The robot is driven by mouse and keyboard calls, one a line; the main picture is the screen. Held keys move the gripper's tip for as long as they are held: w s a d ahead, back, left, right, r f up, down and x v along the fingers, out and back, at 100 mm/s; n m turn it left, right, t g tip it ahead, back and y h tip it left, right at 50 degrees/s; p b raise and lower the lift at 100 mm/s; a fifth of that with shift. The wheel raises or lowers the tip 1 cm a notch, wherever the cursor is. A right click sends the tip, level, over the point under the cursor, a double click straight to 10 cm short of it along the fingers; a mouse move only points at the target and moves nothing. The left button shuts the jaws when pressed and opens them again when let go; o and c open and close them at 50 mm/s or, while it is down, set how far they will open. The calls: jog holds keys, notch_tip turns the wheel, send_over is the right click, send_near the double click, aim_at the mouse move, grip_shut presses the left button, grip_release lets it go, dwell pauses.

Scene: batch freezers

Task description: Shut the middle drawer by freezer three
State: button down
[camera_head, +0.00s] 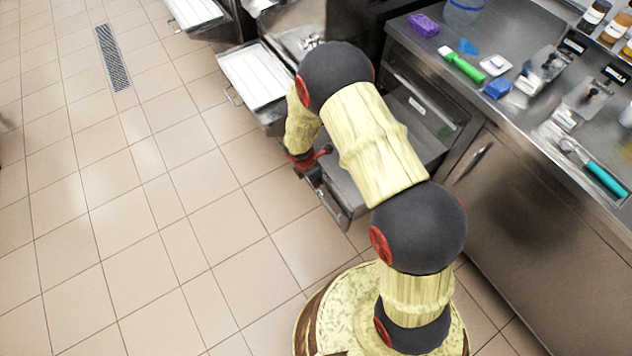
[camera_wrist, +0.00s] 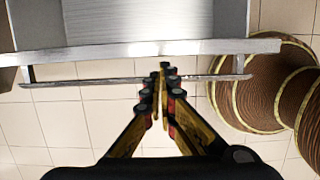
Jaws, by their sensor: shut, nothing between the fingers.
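A grey metal drawer stands pulled out from under the steel counter, its front edge (camera_head: 336,207) out over the floor. Much of it is hidden behind my arm in the head view. In the wrist view the drawer's front rim (camera_wrist: 110,50) runs across the top, with its long bar handle (camera_wrist: 75,82) just in front. My gripper (camera_wrist: 163,72) is shut and empty, its fingertips at the handle bar near the middle of the drawer front. I cannot tell whether they touch it. In the head view my gripper (camera_head: 318,158) is at the drawer's front, partly hidden.
Another open drawer (camera_head: 254,76) with a white inside stands further left, and one more (camera_head: 196,12) beyond it. The steel counter (camera_head: 500,110) at right bears tools, a purple block (camera_head: 424,25) and bottles. The tiled floor at left is clear, with a drain grate (camera_head: 113,57).

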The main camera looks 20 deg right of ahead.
jog(key=w+d+p, duration=0.3)
jog(key=d, duration=1.1)
jog(key=w+d+p, duration=0.4)
jog(key=d, duration=1)
jog(key=w+d+p, duration=0.4)
jog(key=d, duration=1)
jog(key=shift+w+d, duration=0.15)
jog(key=shift+d, duration=0.05)
